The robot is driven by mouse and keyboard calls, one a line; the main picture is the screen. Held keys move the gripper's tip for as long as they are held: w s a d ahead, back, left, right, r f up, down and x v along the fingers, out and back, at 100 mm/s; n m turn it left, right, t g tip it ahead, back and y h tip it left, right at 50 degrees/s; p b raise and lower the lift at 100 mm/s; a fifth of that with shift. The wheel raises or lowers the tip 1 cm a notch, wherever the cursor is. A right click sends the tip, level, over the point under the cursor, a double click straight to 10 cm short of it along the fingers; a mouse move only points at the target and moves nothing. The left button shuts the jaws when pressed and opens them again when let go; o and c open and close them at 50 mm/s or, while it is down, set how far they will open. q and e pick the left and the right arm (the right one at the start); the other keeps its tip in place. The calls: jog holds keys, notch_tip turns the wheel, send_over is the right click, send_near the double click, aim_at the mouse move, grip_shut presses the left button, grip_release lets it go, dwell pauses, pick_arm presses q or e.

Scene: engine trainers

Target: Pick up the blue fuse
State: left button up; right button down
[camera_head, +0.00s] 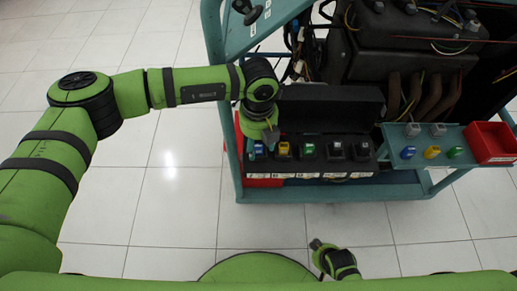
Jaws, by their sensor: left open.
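A blue fuse (408,152) lies on the teal side shelf (438,136), left of a yellow fuse (432,152) and a green fuse (455,152). My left gripper (268,141) is open, over the left end of the black fuse box (310,168). A small bluish piece (257,149) shows at that end, partly covered by the gripper; I cannot tell if it is a fuse or if the fingers touch it. My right gripper (317,244) is low at the bottom middle, away from the fuses; its jaw opening is unclear.
The black box also holds a yellow fuse (284,149), a green fuse (308,149) and grey ones. Its raised lid (330,106) stands behind. A red bin (491,142) is at the right. The engine (410,45) fills the back. The floor in front is clear.

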pick_arm(q)
jog(key=c, duration=0.9)
jog(key=shift+r, duration=0.1)
jog(key=shift+c, duration=0.2)
